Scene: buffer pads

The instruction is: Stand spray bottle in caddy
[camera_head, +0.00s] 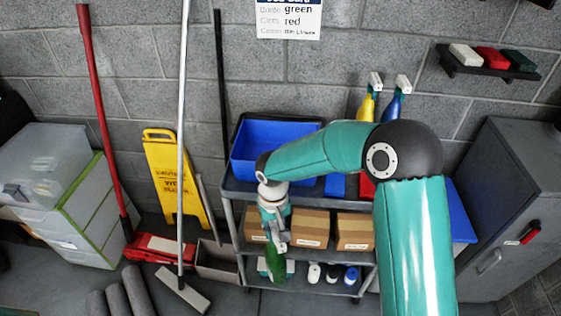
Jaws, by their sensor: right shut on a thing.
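My right gripper (278,240) reaches in from the right and hangs in front of the cart's left part. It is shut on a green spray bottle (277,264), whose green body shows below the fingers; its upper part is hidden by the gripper. A yellow spray bottle (367,106) and a blue spray bottle (392,108) stand upright behind my arm, with their lower parts hidden. An open blue bin (262,136) sits on the cart's top left; I cannot tell whether it is the caddy. My left gripper is not in view.
The cart (235,186) holds brown cardboard boxes (309,228) on its middle shelf and small bottles (332,273) below. A grey cabinet (515,190) stands at right.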

